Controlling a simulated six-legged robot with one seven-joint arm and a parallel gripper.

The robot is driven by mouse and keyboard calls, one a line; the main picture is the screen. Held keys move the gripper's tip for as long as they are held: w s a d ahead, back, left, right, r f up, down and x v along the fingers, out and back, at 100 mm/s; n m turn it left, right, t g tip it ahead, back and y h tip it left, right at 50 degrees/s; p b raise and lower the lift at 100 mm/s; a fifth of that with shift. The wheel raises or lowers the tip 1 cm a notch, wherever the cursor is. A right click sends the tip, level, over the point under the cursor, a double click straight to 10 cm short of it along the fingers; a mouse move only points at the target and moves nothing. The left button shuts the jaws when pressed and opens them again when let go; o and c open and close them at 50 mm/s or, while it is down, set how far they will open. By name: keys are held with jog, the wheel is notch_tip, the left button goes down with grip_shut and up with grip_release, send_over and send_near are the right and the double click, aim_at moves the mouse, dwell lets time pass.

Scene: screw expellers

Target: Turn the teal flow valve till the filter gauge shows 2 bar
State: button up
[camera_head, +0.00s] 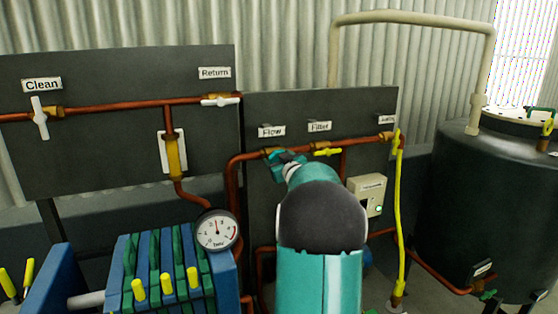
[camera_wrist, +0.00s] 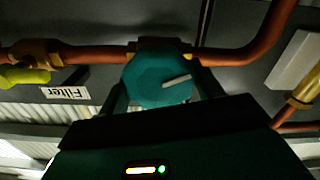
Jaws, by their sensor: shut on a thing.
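The teal flow valve (camera_wrist: 158,82) is a round knob with a pale pointer mark on the copper pipe, seen close up in the wrist view. The mark points right and slightly up there. My gripper (camera_wrist: 162,88) is shut on the knob, one finger on each side. In the head view my gripper (camera_head: 284,160) reaches the valve under the "Flow" label (camera_head: 271,131) and mostly hides it. The round white gauge (camera_head: 217,230) stands on the blue and green filter press. Its needle points almost straight up; its numbers are too small to read surely.
A yellow-handled filter valve (camera_head: 327,152) sits right of the flow valve. White-handled clean (camera_head: 40,117) and return (camera_head: 221,101) valves are on the left panel. A yellow hose (camera_head: 400,210), a switch box (camera_head: 368,195) and a dark tank (camera_head: 470,200) stand to the right.

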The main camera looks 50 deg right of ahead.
jog(key=shift+m, duration=1.6)
jog(key=o, duration=1)
jog(key=shift+s, duration=0.15)
jog(key=v, duration=1.3)
jog(key=shift+s+a+f, duration=0.1)
jog(key=shift+s+a, duration=0.05)
jog(key=shift+s, duration=0.05)
